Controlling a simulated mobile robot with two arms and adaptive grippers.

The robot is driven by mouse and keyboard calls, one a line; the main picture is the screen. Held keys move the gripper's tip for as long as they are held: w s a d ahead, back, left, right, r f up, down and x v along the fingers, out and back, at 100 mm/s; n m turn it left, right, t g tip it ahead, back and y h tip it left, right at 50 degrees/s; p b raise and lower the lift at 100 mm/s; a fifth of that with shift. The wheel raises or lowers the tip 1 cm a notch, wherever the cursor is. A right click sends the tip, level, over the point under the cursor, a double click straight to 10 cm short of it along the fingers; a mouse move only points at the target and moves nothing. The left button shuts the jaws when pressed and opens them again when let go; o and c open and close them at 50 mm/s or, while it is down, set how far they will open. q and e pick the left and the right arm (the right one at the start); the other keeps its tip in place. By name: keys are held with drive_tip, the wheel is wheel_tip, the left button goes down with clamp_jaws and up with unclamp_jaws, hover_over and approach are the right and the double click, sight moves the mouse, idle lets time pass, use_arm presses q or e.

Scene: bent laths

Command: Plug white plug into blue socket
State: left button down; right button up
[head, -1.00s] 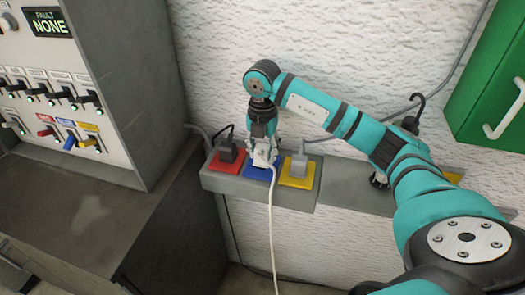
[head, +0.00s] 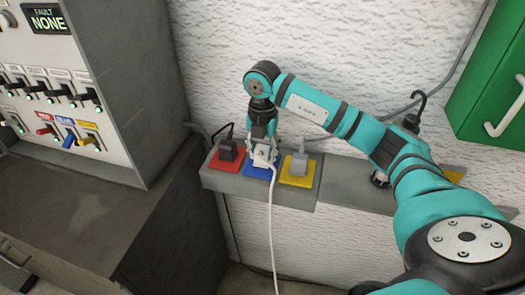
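The blue socket (head: 259,173) is the middle one of three coloured sockets on a grey ledge by the wall. The white plug (head: 263,157) is at the blue socket, with its white cable (head: 272,215) hanging down over the ledge's front. My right gripper (head: 262,146) points down over the blue socket, around the white plug. Its fingers are small and partly hidden by the plug, so I cannot tell whether they grip it. I cannot tell whether the plug is fully seated. My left gripper is not in view.
A red socket (head: 222,165) with a black plug (head: 227,150) is just left. A yellow socket (head: 299,180) with a grey plug (head: 299,163) is just right. A switch panel (head: 60,110) stands left, and a green cabinet (head: 490,80) hangs at upper right.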

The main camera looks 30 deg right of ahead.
drive_tip(key=shift+f, duration=0.2)
drive_tip(key=o, duration=1.2)
drive_tip(key=shift+c, duration=0.2)
wheel_tip(320, 180, up, 12)
